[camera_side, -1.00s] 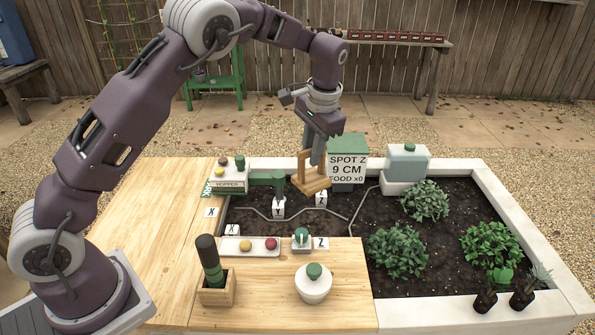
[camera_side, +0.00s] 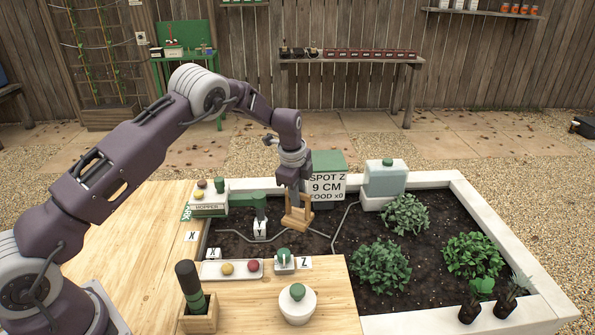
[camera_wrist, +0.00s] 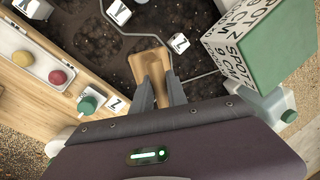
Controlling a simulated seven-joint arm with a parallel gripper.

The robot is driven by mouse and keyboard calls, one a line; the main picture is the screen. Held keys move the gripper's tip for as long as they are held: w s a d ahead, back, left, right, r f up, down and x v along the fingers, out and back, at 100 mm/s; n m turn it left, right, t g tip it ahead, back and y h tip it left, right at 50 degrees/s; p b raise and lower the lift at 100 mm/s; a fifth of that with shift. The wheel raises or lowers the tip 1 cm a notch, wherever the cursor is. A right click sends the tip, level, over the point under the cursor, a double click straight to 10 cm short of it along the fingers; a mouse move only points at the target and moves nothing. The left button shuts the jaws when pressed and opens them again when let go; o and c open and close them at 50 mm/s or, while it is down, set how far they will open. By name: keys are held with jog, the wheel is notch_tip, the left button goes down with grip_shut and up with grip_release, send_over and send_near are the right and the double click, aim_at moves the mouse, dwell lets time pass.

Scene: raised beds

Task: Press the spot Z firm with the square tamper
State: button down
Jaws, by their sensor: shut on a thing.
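My gripper (camera_side: 294,192) is shut on the wooden square tamper (camera_side: 298,214), which hangs upright over the dark soil. In the wrist view the tamper (camera_wrist: 149,70) sits between my gripper's fingers (camera_wrist: 157,96). Its base is low; I cannot tell whether it touches the soil. A white marker cube (camera_wrist: 179,43) stands on the soil just right of the tamper in the wrist view; its letter is hard to read. In the side view the tamper appears to hide that cube. The green sign box (camera_side: 329,170) behind reads "SPOT Z 9 CM FOOD x0".
A Y cube (camera_side: 260,229) and an X cube (camera_side: 214,254) stand left of the tamper. A translucent tank (camera_side: 385,180) stands at the back, and leafy plants (camera_side: 380,267) grow to the right. The bench (camera_side: 330,290) holds a Z card (camera_side: 304,263) and a white pot (camera_side: 297,303).

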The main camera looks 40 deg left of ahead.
aim_at(298, 215)
jog(key=shift+f, duration=3.55)
jog(key=shift+f, duration=0.95)
jog(key=shift+r, duration=3.1)
